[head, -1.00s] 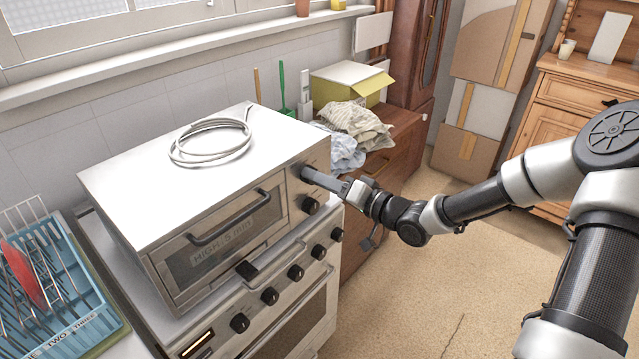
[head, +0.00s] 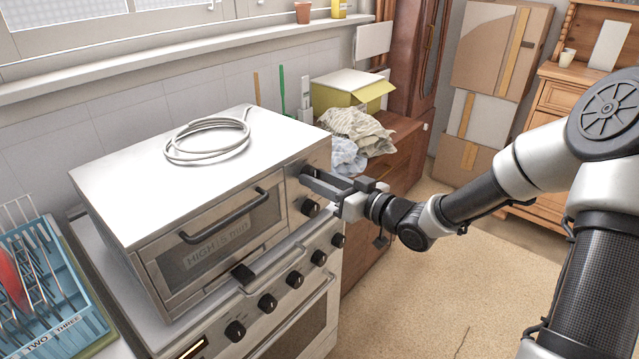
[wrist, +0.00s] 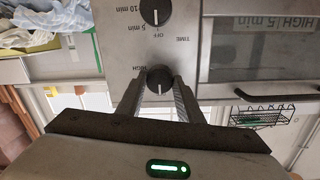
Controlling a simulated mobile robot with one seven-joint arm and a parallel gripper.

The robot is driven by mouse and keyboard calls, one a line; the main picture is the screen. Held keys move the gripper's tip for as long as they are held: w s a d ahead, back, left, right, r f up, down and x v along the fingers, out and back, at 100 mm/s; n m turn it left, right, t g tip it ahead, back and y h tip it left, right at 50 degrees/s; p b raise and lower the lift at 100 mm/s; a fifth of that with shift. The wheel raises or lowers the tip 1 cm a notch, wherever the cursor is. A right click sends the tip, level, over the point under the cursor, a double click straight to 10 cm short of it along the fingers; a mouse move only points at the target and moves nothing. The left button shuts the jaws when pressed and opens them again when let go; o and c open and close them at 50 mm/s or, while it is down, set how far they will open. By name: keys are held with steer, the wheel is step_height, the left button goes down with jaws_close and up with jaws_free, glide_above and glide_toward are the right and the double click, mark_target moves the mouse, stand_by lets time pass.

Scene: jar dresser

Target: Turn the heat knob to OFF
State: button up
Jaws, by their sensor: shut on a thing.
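The heat knob (wrist: 160,78) is a round black knob with a white pointer mark, with "HIGH" printed beside it. In the wrist view, which is upside down, the mark points down the picture, towards the oven's top. My gripper (wrist: 158,92) has one finger on each side of the knob and is shut on it. In the head view my gripper (head: 308,180) is at the upper knob on the small oven's (head: 200,240) front panel, and its fingers hide most of that knob. The time knob (wrist: 155,11), marked OFF, 5 min and 10 min, is the lower one on the oven.
The oven door handle (head: 232,216) sticks out left of the knobs. A larger stove (head: 330,290) with several knobs stands underneath. A coiled white cable (head: 205,140) lies on the oven. A blue dish rack (head: 70,325) is at left; open floor (head: 420,300) lies at right.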

stand_by(0.4)
steer(key=o, duration=1.1)
steer(key=shift+c, duration=0.2)
steer(key=p+v, duration=0.1)
steer(key=v, duration=1.6)
steer(key=shift+s+d+p, duration=0.2)
steer(key=shift+p, duration=0.15)
